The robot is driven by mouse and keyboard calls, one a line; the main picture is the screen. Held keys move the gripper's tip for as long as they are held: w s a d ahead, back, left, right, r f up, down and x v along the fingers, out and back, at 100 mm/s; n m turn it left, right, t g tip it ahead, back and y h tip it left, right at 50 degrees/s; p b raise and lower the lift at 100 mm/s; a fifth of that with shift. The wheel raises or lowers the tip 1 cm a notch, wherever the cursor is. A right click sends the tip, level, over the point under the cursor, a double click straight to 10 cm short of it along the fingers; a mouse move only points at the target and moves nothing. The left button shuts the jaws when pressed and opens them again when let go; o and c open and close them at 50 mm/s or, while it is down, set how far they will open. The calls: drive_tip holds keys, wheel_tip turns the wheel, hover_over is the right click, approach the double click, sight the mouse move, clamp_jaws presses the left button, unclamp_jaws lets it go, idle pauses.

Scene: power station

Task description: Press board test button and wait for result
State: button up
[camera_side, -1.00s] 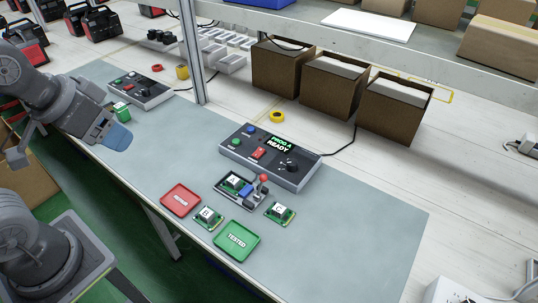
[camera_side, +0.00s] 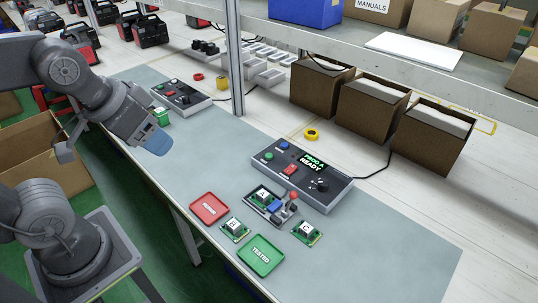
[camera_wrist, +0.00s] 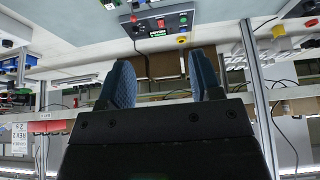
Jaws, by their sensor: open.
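The grey test box (camera_side: 300,178) stands on the mat, with green (camera_side: 269,156), blue (camera_side: 284,145) and red (camera_side: 291,169) buttons, a black knob (camera_side: 319,185) and a lit display (camera_side: 313,163) reading "PROG A READY". In front of it, board A (camera_side: 264,195) sits in a fixture (camera_side: 275,211) with a red-ball lever (camera_side: 293,196). Boards B (camera_side: 235,229) and C (camera_side: 306,233) lie on either side. My gripper (camera_side: 158,142) is above the mat's left part, well away from the test box. In the wrist view, its blue fingers (camera_wrist: 163,78) are apart and empty.
A red tray (camera_side: 209,220) and a green "TESTED" tray (camera_side: 261,270) lie near the front edge. A second control box (camera_side: 182,98) stands farther left. Brown cartons (camera_side: 373,109) stand behind, under a shelf (camera_side: 420,45). The mat's right part is clear.

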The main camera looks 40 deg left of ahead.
clamp_jaws()
idle(0.3)
idle(1.2)
